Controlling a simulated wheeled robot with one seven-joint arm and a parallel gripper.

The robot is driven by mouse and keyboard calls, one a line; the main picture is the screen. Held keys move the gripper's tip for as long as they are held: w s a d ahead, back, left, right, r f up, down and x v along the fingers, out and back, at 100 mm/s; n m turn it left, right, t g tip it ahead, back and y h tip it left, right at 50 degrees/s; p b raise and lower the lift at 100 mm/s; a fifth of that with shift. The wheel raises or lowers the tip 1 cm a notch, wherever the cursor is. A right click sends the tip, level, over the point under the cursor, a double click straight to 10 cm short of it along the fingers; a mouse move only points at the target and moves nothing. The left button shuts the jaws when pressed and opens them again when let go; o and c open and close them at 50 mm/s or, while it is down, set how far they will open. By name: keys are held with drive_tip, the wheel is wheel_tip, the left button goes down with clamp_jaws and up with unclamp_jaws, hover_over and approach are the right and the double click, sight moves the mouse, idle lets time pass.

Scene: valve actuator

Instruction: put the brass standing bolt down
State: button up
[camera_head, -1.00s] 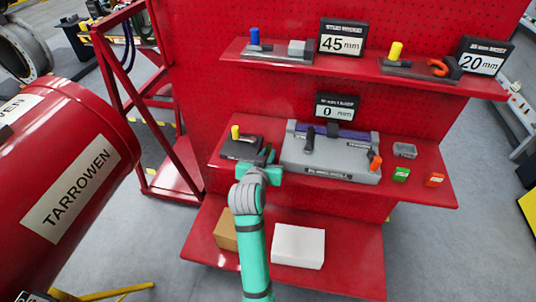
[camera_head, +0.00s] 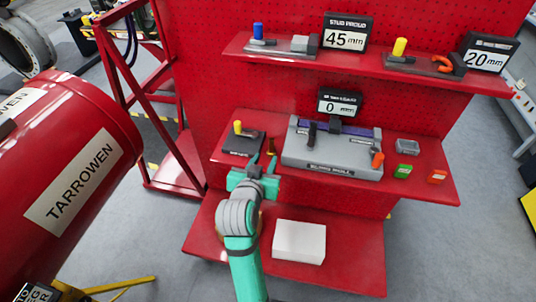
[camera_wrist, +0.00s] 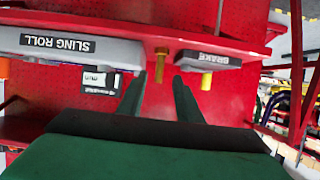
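The brass bolt (camera_head: 271,147) stands upright on the middle red shelf, between the brake block and the grey sling roll unit. It also shows in the wrist view (camera_wrist: 161,67), in line with the gap between my fingers. My gripper (camera_head: 254,178) is at the front edge of that shelf, on the near side of the bolt. In the wrist view its two dark green fingers (camera_wrist: 160,80) are spread, with a clear gap to the bolt on both sides. Nothing is held between them.
The brake block (camera_head: 243,145) with a yellow knob is left of the bolt. The grey sling roll unit (camera_head: 330,170) is close on its right. A 0 mm display (camera_head: 339,103) stands behind. A white box (camera_head: 299,242) lies on the lower shelf.

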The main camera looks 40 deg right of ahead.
drive_tip(key=s+a+f+n+t+y, duration=0.1)
drive_tip(key=s+a+f+n+y, duration=0.15)
drive_tip(key=s+a+f, duration=0.35)
drive_tip(key=s+a+f+n+t+y, duration=0.1)
drive_tip(key=a+f+n+t, duration=0.15)
drive_tip(key=a, duration=0.45)
drive_tip(key=s+a+f+n+t+y, duration=0.1)
drive_tip(key=s+a+f+n+y, duration=0.2)
drive_tip(key=a+f, duration=0.35)
drive_tip(key=s+a+y, duration=0.1)
drive_tip(key=s+a, duration=0.3)
drive_tip(key=s, duration=0.3)
drive_tip(key=s+a+r+n+t+y, duration=0.1)
drive_tip(key=s+a, duration=0.3)
drive_tip(key=s, duration=0.3)
drive_tip(key=s+a+r+t+y, duration=0.1)
drive_tip(key=s+a, duration=0.3)
drive_tip(key=s, duration=0.3)
drive_tip(key=shift+s+n+y, duration=0.15)
drive_tip(key=shift+n+y, duration=0.2)
drive_tip(key=shift+n, duration=0.05)
drive_tip(key=shift+d, duration=0.1)
